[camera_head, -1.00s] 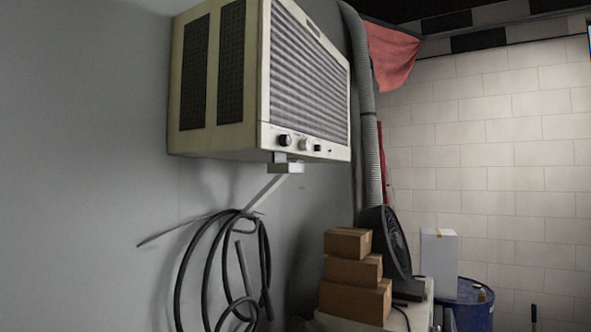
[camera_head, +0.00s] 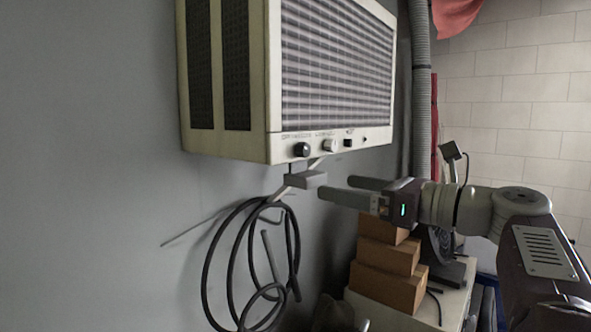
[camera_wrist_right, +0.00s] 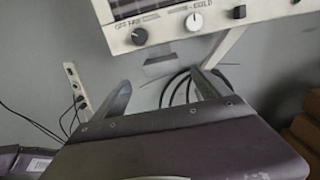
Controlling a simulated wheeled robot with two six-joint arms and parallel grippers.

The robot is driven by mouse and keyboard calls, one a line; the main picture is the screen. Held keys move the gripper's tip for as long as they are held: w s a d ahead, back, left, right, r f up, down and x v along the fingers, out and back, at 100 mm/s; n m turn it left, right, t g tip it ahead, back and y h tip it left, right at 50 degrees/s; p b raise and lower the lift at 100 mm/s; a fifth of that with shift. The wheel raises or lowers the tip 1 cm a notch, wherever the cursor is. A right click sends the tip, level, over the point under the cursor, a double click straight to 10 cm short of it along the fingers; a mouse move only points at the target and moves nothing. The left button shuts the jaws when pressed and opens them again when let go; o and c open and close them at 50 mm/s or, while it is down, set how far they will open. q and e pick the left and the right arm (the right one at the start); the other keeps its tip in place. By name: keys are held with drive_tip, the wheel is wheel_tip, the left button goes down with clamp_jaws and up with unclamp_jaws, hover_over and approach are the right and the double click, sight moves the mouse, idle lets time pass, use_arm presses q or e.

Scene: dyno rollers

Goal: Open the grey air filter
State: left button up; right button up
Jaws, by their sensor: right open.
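A cream wall air conditioner (camera_head: 338,70) hangs on the grey wall, with a slatted front and a row of knobs along its lower front. A small grey block (camera_head: 308,179), which looks like the grey air filter, sticks out below its bottom edge. My right gripper (camera_head: 336,188) is open and empty, just right of the block, with its fingers pointing left towards it. In the right wrist view the grey block (camera_wrist_right: 163,62) shows beyond the two spread fingers (camera_wrist_right: 160,82), apart from them. My left gripper is not in view.
A coiled black hose (camera_head: 235,260) hangs on the wall below the unit. Stacked cardboard boxes (camera_head: 390,288) stand below my right arm. A ribbed duct (camera_head: 420,100) runs down right of the unit. The wall at left is bare.

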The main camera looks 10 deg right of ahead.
sight(318, 180)
drive_tip(key=p+x, duration=0.3)
drive_tip(key=x, duration=0.5)
drive_tip(key=shift+w+d+r, duration=0.15)
drive_tip(key=shift+d+r, duration=0.05)
drive_tip(key=shift+w+a+f+p, duration=0.1)
drive_tip(key=shift+w+a+p, duration=0.1)
drive_tip(key=shift+a+p, duration=0.1)
drive_tip(key=shift+s, duration=0.1)
